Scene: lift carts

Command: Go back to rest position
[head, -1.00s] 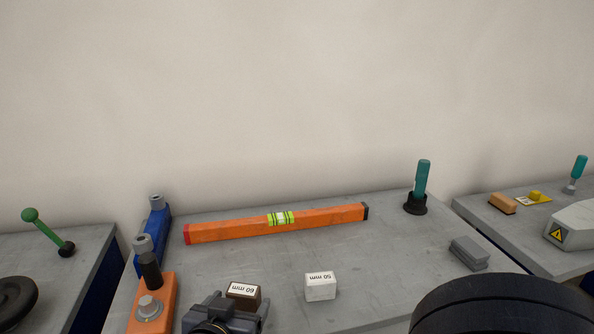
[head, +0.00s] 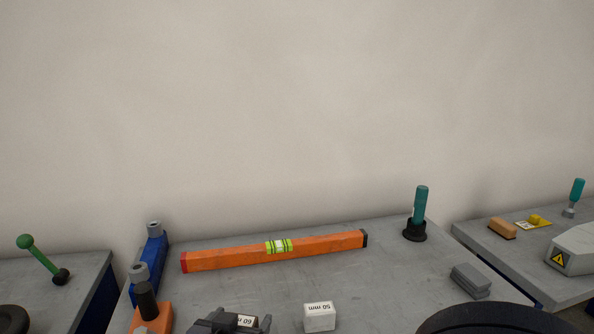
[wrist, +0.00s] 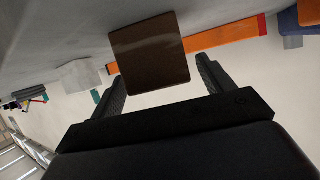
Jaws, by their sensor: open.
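My gripper (head: 230,324) is at the bottom edge of the head view, mostly cut off. In the wrist view my gripper (wrist: 160,88) has its two dark fingers spread apart. A brown block (wrist: 150,55) marked 60 mm is in front of the open fingers in the wrist view. In the head view only the labelled top of the brown block (head: 247,321) shows, partly hidden by my gripper. I cannot tell whether the fingers touch it.
A white block (head: 319,317) marked 50 mm stands to the right on the grey table (head: 365,285). An orange level (head: 230,254) lies behind. Orange (head: 152,320) and blue (head: 152,262) devices are at left. A teal-handled tool (head: 419,208) and grey plates (head: 470,281) are at right.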

